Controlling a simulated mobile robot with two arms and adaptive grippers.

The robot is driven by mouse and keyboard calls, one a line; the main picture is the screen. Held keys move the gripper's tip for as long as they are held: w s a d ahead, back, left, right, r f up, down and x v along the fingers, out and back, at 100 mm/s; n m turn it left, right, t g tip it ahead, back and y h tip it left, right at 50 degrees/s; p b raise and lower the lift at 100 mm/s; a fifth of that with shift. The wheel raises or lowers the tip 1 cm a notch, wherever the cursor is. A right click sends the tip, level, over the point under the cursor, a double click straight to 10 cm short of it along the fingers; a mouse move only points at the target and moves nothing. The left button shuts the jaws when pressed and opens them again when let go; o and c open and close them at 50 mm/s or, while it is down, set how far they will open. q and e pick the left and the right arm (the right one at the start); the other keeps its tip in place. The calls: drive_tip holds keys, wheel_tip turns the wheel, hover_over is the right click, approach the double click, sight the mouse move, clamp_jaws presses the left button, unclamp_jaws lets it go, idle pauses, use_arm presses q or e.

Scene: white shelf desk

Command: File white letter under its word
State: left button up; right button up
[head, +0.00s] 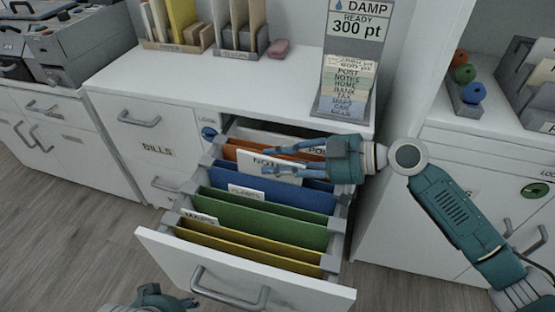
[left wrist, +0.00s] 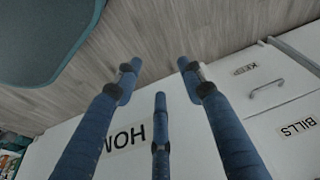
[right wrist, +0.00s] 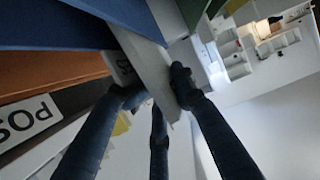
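The white letter (head: 286,179), with "NO..." readable on its face, stands upright in the open drawer between the orange folder (head: 228,152) and the blue folder (head: 318,201). My right gripper (head: 268,161) reaches in from the right with fingers on both sides of the letter. In the right wrist view the fingers close on a white slab (right wrist: 150,68), which appears to be this letter. The lower part of the letter is hidden behind the blue folder. My left gripper (left wrist: 158,78) is open and empty above the floor and cabinet fronts; only its top shows in the head view.
The open drawer (head: 170,250) also holds green (head: 290,228) and yellow (head: 285,259) folders with tabs such as "PLANTS" and "MAPS". A stand of word cards (head: 345,90) sits on the desk (head: 200,72) under a "DAMP / READY 300 pt" sign (head: 360,20).

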drive_tip(key=shift+s+d+f, duration=0.15)
drive_tip(key=shift+s+f, duration=0.05)
drive_tip(key=shift+f, duration=0.4)
drive_tip(key=shift+d+r, duration=0.15)
drive_tip(key=shift+d, duration=0.2)
drive_tip(key=r+v, duration=0.1)
drive_tip(key=v, duration=1)
drive_tip(key=shift+r, duration=0.1)
drive_tip(key=shift+a, duration=0.1)
